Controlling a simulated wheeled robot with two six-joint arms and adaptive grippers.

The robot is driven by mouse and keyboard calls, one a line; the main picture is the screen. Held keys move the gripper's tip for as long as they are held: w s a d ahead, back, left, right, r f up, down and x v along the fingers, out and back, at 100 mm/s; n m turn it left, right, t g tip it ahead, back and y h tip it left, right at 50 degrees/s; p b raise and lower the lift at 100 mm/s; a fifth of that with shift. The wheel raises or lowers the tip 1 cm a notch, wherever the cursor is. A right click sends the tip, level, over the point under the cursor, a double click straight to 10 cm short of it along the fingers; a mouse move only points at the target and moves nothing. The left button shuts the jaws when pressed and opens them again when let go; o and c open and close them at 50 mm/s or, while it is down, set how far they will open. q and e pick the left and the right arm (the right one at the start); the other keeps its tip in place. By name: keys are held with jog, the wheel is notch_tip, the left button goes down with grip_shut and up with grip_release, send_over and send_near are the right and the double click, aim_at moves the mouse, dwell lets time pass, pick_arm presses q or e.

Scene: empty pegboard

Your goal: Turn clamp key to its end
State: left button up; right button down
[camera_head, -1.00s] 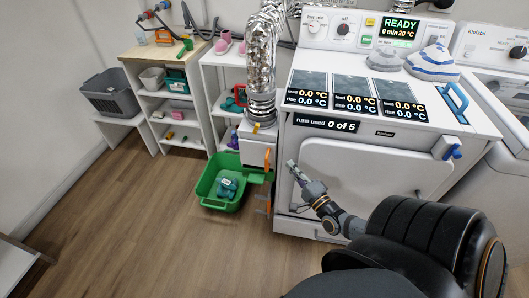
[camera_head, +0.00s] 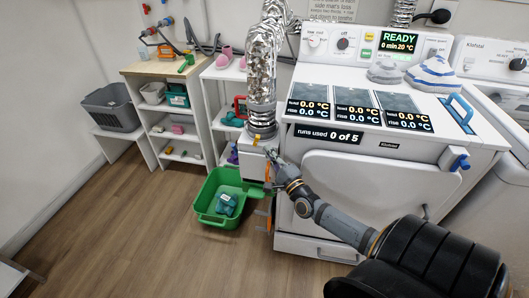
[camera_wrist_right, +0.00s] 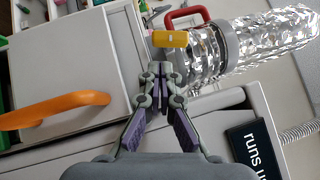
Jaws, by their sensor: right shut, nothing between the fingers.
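The clamp key is a small yellow tab (camera_head: 256,141) at the foot of the silver foil duct (camera_head: 262,75). In the right wrist view the yellow key (camera_wrist_right: 170,39) lies across the picture, just beyond my fingertips, beside the grey clamp ring (camera_wrist_right: 230,46) around the duct (camera_wrist_right: 268,40). My right gripper (camera_head: 270,153) is just below and right of the key in the head view. In the wrist view the right gripper (camera_wrist_right: 160,70) is shut and empty, its tips close to the key; contact cannot be told. My left gripper is out of view.
The white dryer (camera_head: 375,170) stands right of the duct. An orange handle (camera_wrist_right: 55,112) sticks out from the white box (camera_wrist_right: 75,60). A green bin (camera_head: 207,209) stands on the floor below. Shelves (camera_head: 160,105) are at the left; the floor in front is clear.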

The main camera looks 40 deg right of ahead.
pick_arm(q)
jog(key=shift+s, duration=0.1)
pick_arm(e)
jog(key=shift+w+a+r, duration=0.35)
jog(key=shift+w+a, duration=0.3)
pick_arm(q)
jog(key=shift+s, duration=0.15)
pick_arm(e)
jog(key=shift+f, duration=0.1)
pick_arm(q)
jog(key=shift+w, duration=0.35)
pick_arm(e)
jog(key=shift+w, duration=0.1)
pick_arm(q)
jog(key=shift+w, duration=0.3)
pick_arm(e)
jog(key=shift+w+a+f, duration=0.1)
jog(key=shift+a+f, duration=0.05)
jog(key=shift+f, duration=0.05)
pick_arm(q)
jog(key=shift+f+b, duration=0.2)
jog(key=shift+b, duration=0.2)
pick_arm(e)
jog(key=shift+f, duration=0.1)
